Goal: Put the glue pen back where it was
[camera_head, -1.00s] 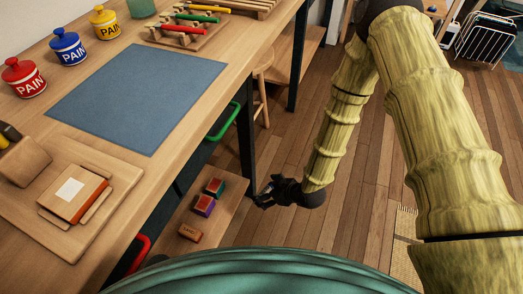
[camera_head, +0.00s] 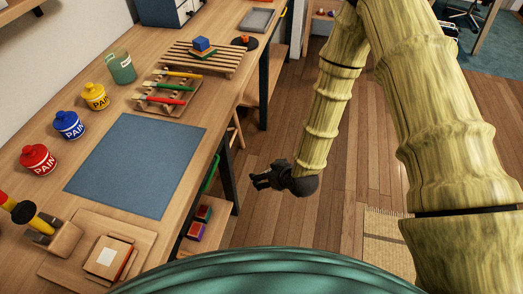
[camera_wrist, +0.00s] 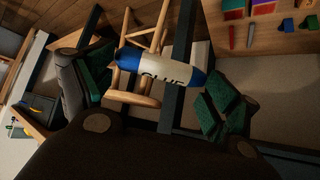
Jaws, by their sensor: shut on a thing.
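The glue pen (camera_wrist: 158,72), white with blue ends and the word GLUE, lies across between the green-padded fingers of my gripper (camera_wrist: 160,88) in the wrist view. My gripper is shut on it. In the head view my gripper (camera_head: 264,181) hangs above the floor, to the right of the workbench's front edge; the pen cannot be made out there. A wooden rack (camera_head: 178,106) on the workbench (camera_head: 205,112) holds slim yellow, red and green tools. Whether it has an empty slot cannot be told.
Red (camera_head: 38,160), blue (camera_head: 69,125) and yellow (camera_head: 96,96) paint pots line the back. A blue mat (camera_head: 137,165) is bare. A slatted rack (camera_head: 205,58) stands farther along. Low shelf blocks (camera_head: 197,230) sit below the bench. A wooden stool (camera_wrist: 143,42) shows behind the pen.

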